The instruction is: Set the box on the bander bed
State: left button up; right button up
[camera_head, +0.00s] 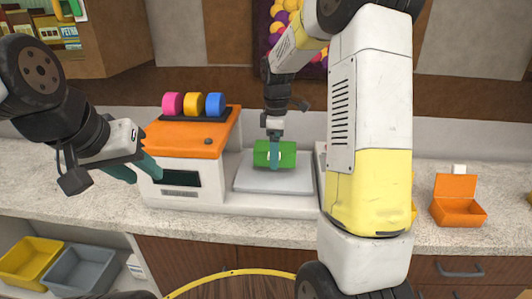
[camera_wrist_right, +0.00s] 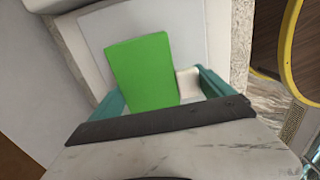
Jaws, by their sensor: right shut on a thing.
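The green box (camera_head: 262,158) is at the back part of the grey bander bed (camera_head: 272,184), on the right side of the bander (camera_head: 185,162). My right gripper (camera_head: 275,153) comes down from above and is shut on the box. In the right wrist view the green box (camera_wrist_right: 143,72) lies between the teal fingers (camera_wrist_right: 162,94), over the pale bed (camera_wrist_right: 92,35). I cannot tell whether its underside touches the bed. My left gripper (camera_head: 136,169) is open and empty, its teal fingers apart in front of the bander's left side.
Pink, yellow and blue spools (camera_head: 194,104) top the bander. An open orange box (camera_head: 459,211) stands on the counter (camera_head: 428,238) at right. Yellow (camera_head: 30,262) and grey (camera_head: 80,268) bins sit low at left. My right arm hides part of the counter.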

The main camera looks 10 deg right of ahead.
jog(key=shift+f, duration=1.35)
jog(key=shift+f, duration=0.15)
jog(key=o, duration=1.2)
